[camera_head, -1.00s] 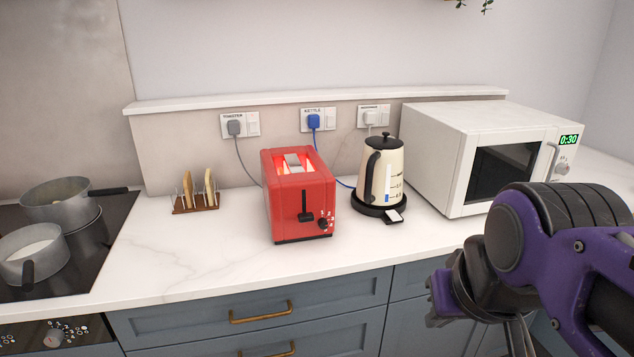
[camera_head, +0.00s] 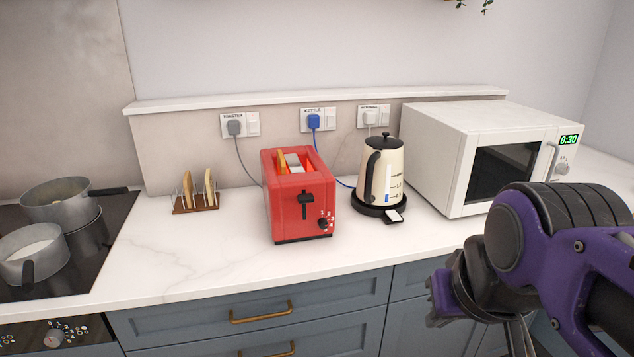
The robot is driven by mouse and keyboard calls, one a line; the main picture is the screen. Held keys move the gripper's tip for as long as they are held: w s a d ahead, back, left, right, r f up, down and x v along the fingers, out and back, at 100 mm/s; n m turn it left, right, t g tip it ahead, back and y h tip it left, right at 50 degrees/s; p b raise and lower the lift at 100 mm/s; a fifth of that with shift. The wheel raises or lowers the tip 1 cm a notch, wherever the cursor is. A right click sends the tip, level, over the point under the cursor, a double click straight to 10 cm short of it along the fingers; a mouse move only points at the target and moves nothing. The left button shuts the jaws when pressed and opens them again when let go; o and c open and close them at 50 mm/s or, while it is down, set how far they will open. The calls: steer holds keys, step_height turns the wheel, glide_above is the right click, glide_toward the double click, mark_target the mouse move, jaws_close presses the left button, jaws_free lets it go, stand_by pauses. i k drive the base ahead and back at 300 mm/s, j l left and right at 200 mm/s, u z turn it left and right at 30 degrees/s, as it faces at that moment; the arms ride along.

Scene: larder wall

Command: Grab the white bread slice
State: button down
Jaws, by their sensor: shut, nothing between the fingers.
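Two bread slices with brown crusts stand upright and apart in a small wooden rack (camera_head: 196,209) on the counter, a left slice (camera_head: 187,189) and a right slice (camera_head: 209,187). The edge of another slice (camera_head: 282,161), tan, pokes up in the left slot of the red toaster (camera_head: 290,205). I cannot tell for sure which slice is the white one. My gripper (camera_head: 518,338) is at the lower right, in front of the counter, far from the slices and mostly cut off by the picture's bottom edge. It is shut and empty.
A cream kettle (camera_head: 384,165) on its black base and a white microwave (camera_head: 470,150) stand right of the toaster. A hob (camera_head: 85,255) with two pots is at the left. The counter front (camera_head: 190,265) is clear. Cords run behind the toaster.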

mark_target(281, 164)
steer(key=j, duration=1.3)
